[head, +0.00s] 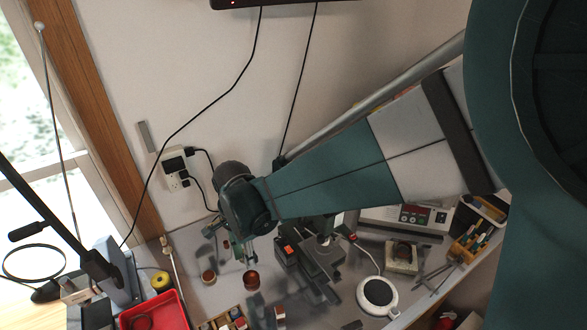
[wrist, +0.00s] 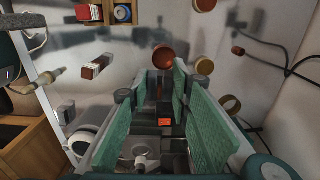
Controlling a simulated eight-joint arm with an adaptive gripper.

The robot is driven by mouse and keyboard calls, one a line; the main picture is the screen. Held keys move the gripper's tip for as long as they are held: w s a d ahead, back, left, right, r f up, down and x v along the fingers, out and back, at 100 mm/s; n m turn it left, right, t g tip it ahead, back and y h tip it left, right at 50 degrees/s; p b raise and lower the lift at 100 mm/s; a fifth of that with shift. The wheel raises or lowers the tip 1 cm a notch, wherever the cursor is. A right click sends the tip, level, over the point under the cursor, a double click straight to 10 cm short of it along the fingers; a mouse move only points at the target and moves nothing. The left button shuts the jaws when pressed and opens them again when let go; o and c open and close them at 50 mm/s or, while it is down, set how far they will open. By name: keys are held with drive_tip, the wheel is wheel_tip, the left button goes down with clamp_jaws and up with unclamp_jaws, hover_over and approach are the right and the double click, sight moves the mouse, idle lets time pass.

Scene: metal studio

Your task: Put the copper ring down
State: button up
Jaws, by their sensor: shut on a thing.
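The copper ring (head: 251,280) is a small reddish-brown, cup-like ring low in the head view. It sits right at the fingertips of my gripper (head: 239,254), which points down over the grey bench. In the wrist view the copper ring (wrist: 163,58) shows round at the far end of the two green-padded fingers (wrist: 165,82). My gripper is shut on it. Whether the ring's underside touches the bench is hard to tell.
A red tray (head: 152,312) and a wooden compartment box (head: 228,322) are nearby in front. A dark vise-like tool (head: 318,262) stands close on the right. A white round plate (head: 377,293) lies farther right.

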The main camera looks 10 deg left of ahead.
drive_tip(key=shift+w+a, duration=0.1)
drive_tip(key=shift+a, duration=0.5)
approach(249, 282)
idle(0.5)
drive_tip(key=shift+w+f, duration=0.1)
drive_tip(key=shift+f, duration=1.9)
drive_tip(key=shift+f, duration=0.35)
drive_tip(key=o, duration=0.7)
